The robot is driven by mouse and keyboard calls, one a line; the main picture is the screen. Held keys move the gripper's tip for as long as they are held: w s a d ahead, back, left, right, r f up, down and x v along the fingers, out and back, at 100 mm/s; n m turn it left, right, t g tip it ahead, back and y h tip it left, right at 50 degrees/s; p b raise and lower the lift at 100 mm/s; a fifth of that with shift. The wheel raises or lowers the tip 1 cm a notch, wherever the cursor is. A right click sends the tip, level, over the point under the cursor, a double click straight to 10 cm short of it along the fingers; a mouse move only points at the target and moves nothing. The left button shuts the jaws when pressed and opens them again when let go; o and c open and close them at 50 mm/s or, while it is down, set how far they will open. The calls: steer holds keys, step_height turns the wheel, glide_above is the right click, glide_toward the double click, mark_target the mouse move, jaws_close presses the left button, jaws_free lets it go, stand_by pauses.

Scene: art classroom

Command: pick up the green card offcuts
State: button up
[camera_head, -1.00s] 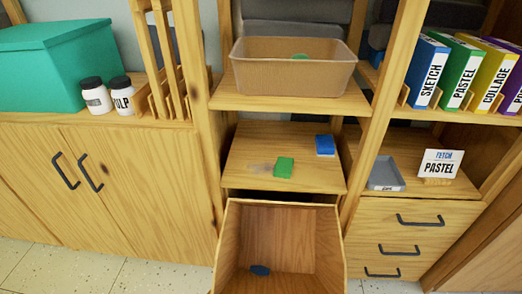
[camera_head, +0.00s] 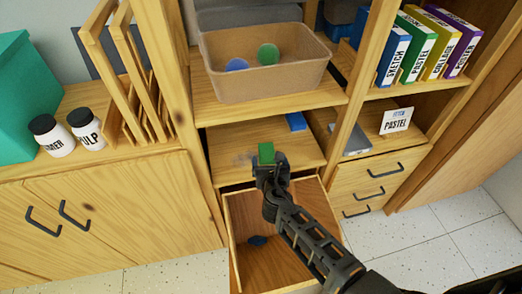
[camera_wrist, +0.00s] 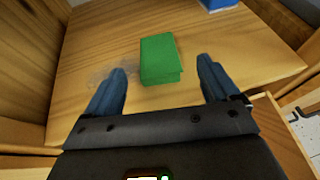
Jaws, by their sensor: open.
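The green card offcuts (camera_head: 266,152) are a small green block-shaped stack on the wooden shelf above the open drawer. They also show in the wrist view (camera_wrist: 160,58), lying just ahead of and between my fingertips. My gripper (camera_head: 270,165) reaches in from the lower right, at the shelf's front. In the wrist view my gripper (camera_wrist: 160,85) has its two fingers wide apart, one on each side of the stack's near end. Nothing is held. The gripper hides the near part of the stack in the head view.
A blue block (camera_head: 296,121) lies behind to the right on the same shelf (camera_head: 225,150). The open drawer (camera_head: 240,262) below holds a dark blue item (camera_head: 257,240). A tan bin (camera_head: 262,82) with a blue and a green ball stands on the shelf above. Upright posts flank the shelf.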

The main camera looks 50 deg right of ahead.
mark_target(266, 150)
steer(key=b+x, duration=0.1)
steer(key=x, duration=0.5)
steer(key=shift+w+a+f, duration=0.1)
steer(key=shift+w+f, duration=0.05)
steer(key=shift+f, duration=0.05)
steer(key=shift+c, duration=0.4)
steer(key=c, duration=1)
steer(key=shift+o, duration=0.2)
steer(key=shift+r, duration=0.15)
